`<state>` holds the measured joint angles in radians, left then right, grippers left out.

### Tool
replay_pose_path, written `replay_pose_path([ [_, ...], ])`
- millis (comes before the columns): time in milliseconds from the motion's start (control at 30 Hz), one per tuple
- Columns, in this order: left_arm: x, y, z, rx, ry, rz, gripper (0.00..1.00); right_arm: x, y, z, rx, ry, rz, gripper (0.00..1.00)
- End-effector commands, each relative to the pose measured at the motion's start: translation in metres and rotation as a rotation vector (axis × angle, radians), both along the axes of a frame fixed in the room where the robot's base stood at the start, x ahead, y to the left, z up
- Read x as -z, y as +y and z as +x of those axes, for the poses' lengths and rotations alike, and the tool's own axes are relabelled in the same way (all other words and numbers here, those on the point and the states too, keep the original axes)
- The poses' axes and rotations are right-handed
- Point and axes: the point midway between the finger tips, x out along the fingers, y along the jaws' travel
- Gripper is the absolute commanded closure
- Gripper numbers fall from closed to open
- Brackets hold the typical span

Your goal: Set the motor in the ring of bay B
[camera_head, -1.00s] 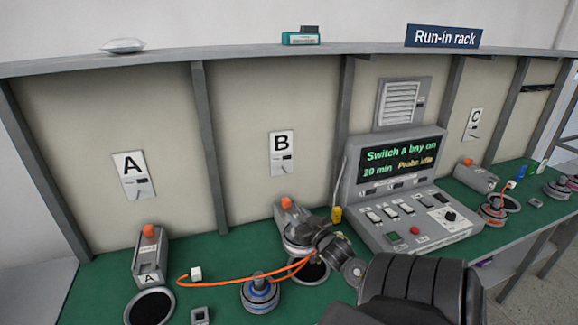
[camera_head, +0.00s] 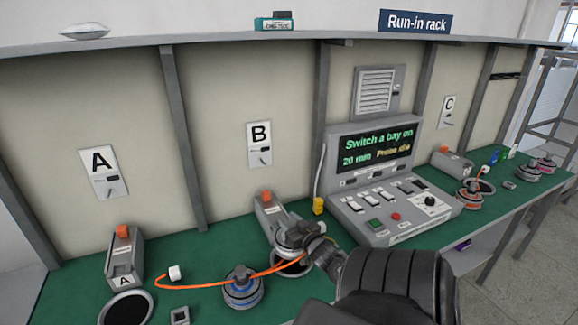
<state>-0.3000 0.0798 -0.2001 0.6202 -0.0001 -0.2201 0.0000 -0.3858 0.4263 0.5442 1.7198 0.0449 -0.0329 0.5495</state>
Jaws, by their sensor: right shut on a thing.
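A dark grey hub motor (camera_head: 296,236) is in my right gripper (camera_head: 311,241), which is shut on it. It is above and just behind the dark round ring of bay B (camera_head: 291,268), partly covering it. The gap between motor and ring is hard to judge. An orange cable (camera_head: 215,283) runs left from near the gripper across the green bench to a white plug (camera_head: 174,272). The bay B unit (camera_head: 268,209), with an orange knob, is behind the motor. My left gripper is not in view.
A blue-banded motor (camera_head: 243,290) stands upright left of the bay B ring, close to the cable. The control console (camera_head: 385,205) stands to the right, with a small yellow piece (camera_head: 318,205) at its left. Bay A's ring (camera_head: 127,308) is empty.

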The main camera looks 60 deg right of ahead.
Motion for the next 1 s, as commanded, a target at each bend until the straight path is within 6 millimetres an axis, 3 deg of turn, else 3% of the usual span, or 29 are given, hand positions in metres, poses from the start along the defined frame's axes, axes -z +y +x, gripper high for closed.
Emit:
replay_pose_path([
  [333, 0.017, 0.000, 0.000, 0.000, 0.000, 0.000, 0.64, 0.022, -0.001, 0.001, 0.000, -0.010, -0.005, 1.00],
  [1000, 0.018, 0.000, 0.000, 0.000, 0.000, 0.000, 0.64, 0.025, -0.001, 0.001, 0.000, -0.009, -0.006, 1.00],
])
